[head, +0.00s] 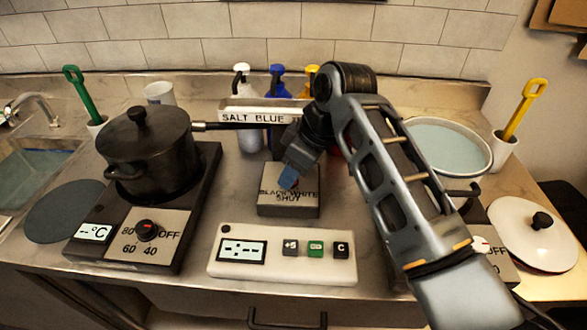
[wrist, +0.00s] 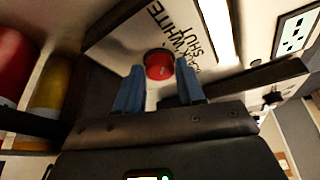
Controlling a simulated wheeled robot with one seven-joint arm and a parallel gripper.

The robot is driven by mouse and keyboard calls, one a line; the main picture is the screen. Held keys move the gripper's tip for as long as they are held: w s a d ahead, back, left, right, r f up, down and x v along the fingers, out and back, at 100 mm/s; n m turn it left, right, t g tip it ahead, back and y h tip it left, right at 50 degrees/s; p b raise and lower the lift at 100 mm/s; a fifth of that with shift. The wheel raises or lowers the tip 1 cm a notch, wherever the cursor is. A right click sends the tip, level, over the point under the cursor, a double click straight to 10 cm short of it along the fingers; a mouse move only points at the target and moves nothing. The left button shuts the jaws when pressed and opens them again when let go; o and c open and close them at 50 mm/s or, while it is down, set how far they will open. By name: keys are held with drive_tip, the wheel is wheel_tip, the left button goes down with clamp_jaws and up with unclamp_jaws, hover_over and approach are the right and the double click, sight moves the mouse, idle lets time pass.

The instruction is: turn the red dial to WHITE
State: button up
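The red dial (wrist: 159,65) is a round knob on a small grey box (head: 288,208) in the middle of the counter. The box top carries the words BLACK, WHITE and SHUT; in the wrist view the WHITE lettering (wrist: 160,22) is near the dial. My gripper (head: 288,180) is over the box, pointing down, and hides the dial in the head view. In the wrist view its two blue fingers (wrist: 160,75) are apart, one on each side of the dial. I cannot tell whether they touch it or which word the dial points to.
A white panel (head: 282,270) with buttons stands in front of the box. A black pot (head: 148,155) on a hotplate (head: 195,190) is at left. Behind are pump bottles (head: 277,95) and a sign (head: 230,118). A round basin (head: 450,148) and a white lid (head: 525,232) are at right.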

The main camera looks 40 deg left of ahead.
drive_tip(key=o, duration=0.3)
drive_tip(key=shift+b+v, duration=0.55)
drive_tip(key=shift+v, duration=3.35)
